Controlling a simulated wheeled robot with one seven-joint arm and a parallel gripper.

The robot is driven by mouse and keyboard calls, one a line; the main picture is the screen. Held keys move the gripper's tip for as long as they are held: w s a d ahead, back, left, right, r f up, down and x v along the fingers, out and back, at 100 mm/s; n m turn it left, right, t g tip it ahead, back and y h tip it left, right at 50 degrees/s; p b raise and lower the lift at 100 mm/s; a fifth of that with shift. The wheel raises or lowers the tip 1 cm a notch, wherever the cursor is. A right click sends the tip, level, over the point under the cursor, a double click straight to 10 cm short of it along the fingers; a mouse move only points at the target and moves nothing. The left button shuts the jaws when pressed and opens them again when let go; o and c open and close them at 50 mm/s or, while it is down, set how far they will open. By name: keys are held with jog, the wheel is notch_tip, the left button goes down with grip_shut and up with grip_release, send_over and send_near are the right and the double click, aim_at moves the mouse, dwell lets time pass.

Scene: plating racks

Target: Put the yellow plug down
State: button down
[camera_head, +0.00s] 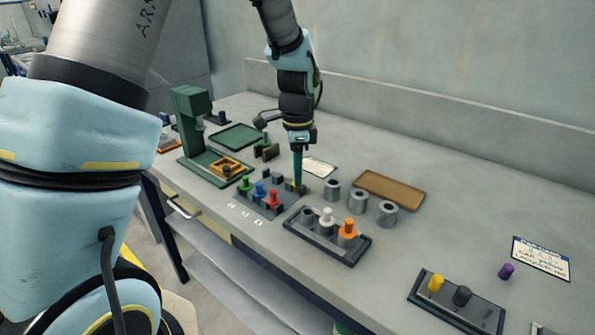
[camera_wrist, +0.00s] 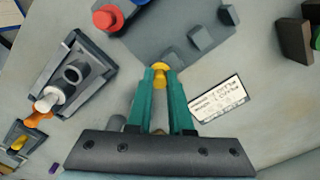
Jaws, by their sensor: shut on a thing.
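My gripper (camera_head: 298,187) reaches down at the back right corner of the grey plate (camera_head: 253,206). In the wrist view its teal fingers (camera_wrist: 161,72) are shut on a yellow plug (camera_wrist: 160,80), at the plate's edge. I cannot tell whether the plug touches the plate. In the head view the fingers mostly hide it. The plate carries a green plug (camera_head: 244,184), a blue plug (camera_head: 259,189) and a red plug (camera_head: 272,200), plus small grey blocks (camera_wrist: 200,38). Another yellow plug (camera_head: 436,284) stands in the dark rack (camera_head: 462,316) at the right.
Grey cylinders (camera_head: 358,201) and a brown tray (camera_head: 390,190) lie right of my gripper. A green press (camera_head: 190,120) stands at the left. A purple plug (camera_head: 506,271) stands apart at the right.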

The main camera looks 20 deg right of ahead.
jog(key=c, duration=0.8)
grip_release()
jog(key=shift+f, duration=0.1)
notch_tip(320, 180, up, 13)
jog(key=b, duration=0.1)
jog(key=s+a+f+n, duration=0.1)
jog(key=a+f+n, duration=0.2)
jog(key=a+n, duration=0.3)
jog(key=s+a+f+n+t, duration=0.1)
jog(key=a+f+n, duration=0.2)
jog(key=a+n, duration=0.4)
jog(key=s+a+f+n, duration=0.2)
jog(key=a+n, duration=0.5)
jog(key=a, duration=1)
jog(key=shift+a+f+t, duration=0.1)
jog(key=shift+f+t, duration=0.2)
jog(key=shift+f, duration=0.15)
